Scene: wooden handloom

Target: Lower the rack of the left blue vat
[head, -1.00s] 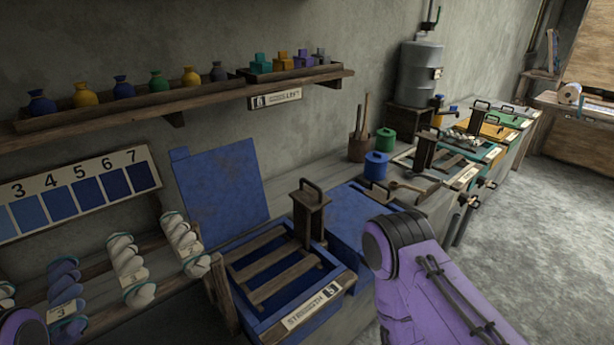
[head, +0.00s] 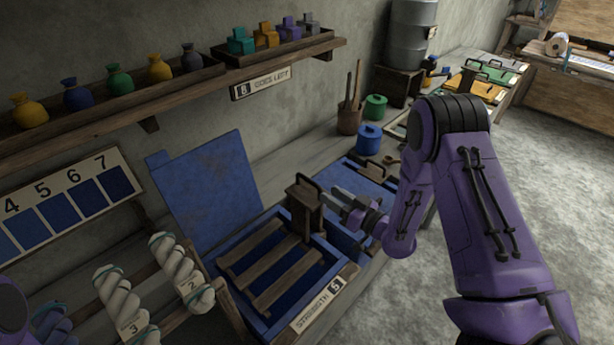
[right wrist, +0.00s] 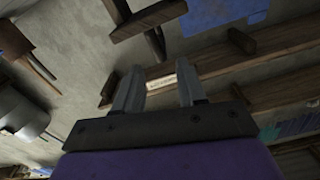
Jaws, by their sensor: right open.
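The left blue vat (head: 241,304) stands open at the bench front, with a "STRENGTH 5" label on its front edge. Its wooden rack (head: 285,283) has slats lying across the vat near rim height; the exact height is hard to tell. A wooden post (head: 304,207) with a dark handle on top rises at the rack's back right. My right gripper (head: 326,198) is open and empty, just right of the post's upper part, fingers pointing left towards it. I cannot tell if they touch. Both fingers show spread in the right wrist view (right wrist: 157,88). My left gripper is out of view.
A raised blue lid (head: 208,190) leans behind the vat. Another blue vat (head: 352,184) sits to its right, partly behind my arm. Yarn skeins (head: 125,300) hang at the left. Blue and green pots (head: 369,138) stand farther back.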

